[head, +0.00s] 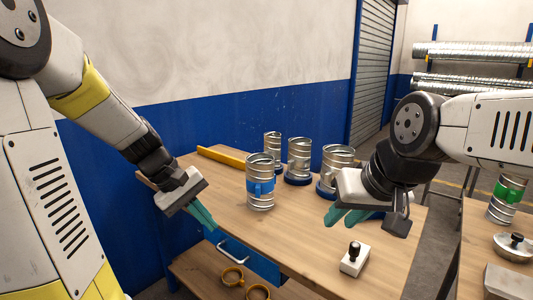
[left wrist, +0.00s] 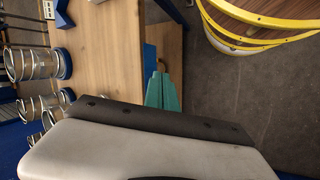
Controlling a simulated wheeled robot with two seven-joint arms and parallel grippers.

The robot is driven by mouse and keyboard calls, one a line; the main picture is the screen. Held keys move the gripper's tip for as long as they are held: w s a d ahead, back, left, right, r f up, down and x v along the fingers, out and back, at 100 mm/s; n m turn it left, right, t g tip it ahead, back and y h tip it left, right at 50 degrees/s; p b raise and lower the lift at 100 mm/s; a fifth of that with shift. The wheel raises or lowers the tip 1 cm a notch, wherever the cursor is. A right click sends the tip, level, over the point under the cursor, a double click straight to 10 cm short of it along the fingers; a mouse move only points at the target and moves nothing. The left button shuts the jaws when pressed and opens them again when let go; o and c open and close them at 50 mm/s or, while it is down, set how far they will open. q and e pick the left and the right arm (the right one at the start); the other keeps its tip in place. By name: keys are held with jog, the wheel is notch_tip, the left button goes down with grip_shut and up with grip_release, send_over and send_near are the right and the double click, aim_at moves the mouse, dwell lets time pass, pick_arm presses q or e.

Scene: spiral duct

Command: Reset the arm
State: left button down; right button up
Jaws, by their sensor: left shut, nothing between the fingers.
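My left gripper (head: 203,217) has teal fingers that are closed together with nothing between them. It hangs in the air off the left front edge of the wooden workbench (head: 310,240), left of the duct piece with a blue band (head: 260,186). In the left wrist view its fingers (left wrist: 161,92) point away together, empty. My right gripper (head: 347,216) is over the bench, above and behind a white block with a black knob (head: 354,259). Its teal fingers point left and down. I cannot tell whether they are parted.
Several metal duct pieces, such as one on a blue ring (head: 299,158), stand at the back of the bench. A yellow bar (head: 222,156) lies at the back left. A blue drawer (head: 245,257) and a lower shelf with orange rings (head: 257,292) are below. Another table (head: 487,252) stands right.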

pick_arm(q)
jog(key=s+r+m+t+y, duration=0.3)
jog(key=s+r+m, duration=0.4)
jog(key=s, duration=0.4)
jog(key=shift+r+t+y, duration=0.3)
jog(key=shift+r+t, duration=0.5)
jog(key=shift+r, duration=0.05)
